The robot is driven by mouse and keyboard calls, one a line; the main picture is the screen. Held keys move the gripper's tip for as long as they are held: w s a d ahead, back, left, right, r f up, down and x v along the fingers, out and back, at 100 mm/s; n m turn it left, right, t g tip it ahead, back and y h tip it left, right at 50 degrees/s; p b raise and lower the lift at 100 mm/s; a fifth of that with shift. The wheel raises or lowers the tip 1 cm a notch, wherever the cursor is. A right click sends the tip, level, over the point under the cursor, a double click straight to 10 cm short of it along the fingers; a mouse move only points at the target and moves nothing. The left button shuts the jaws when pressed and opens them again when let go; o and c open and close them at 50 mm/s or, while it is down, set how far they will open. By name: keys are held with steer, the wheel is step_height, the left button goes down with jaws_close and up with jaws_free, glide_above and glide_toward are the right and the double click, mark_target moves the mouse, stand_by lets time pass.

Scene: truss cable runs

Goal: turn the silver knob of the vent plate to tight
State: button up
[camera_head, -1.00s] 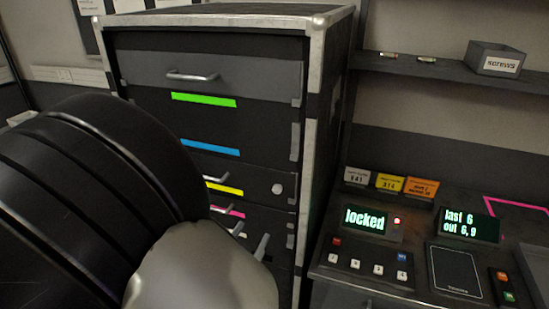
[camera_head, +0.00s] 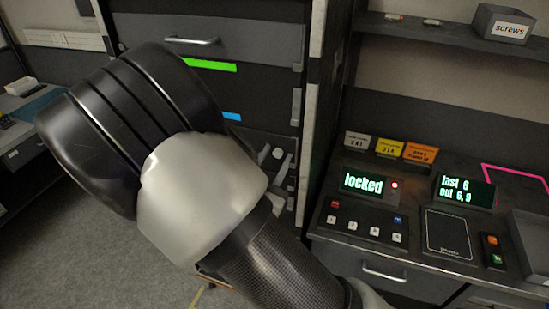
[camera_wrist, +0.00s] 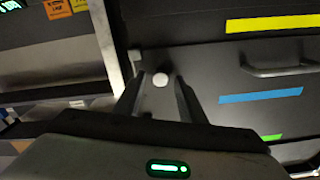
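The silver knob (camera_head: 278,153) is a small round pale disc on a dark front panel of the tall black cabinet. In the wrist view the knob (camera_wrist: 160,80) shows between my two fingertips. I cannot make out the vent plate apart from the dark panel around the knob. My gripper (camera_wrist: 158,76) is open, with a finger on each side of the knob and a visible gap between them. In the head view my gripper (camera_head: 274,162) is small and close to the knob, partly behind my arm. I cannot tell whether either finger touches the knob.
The cabinet's drawers carry green (camera_head: 208,65) and blue (camera_head: 232,116) strips; the wrist view also shows a yellow strip (camera_wrist: 272,23) and a drawer handle (camera_wrist: 280,68). At right, a console has a "locked" display (camera_head: 363,184). A screws box (camera_head: 502,24) sits on the shelf above.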

jaws_close()
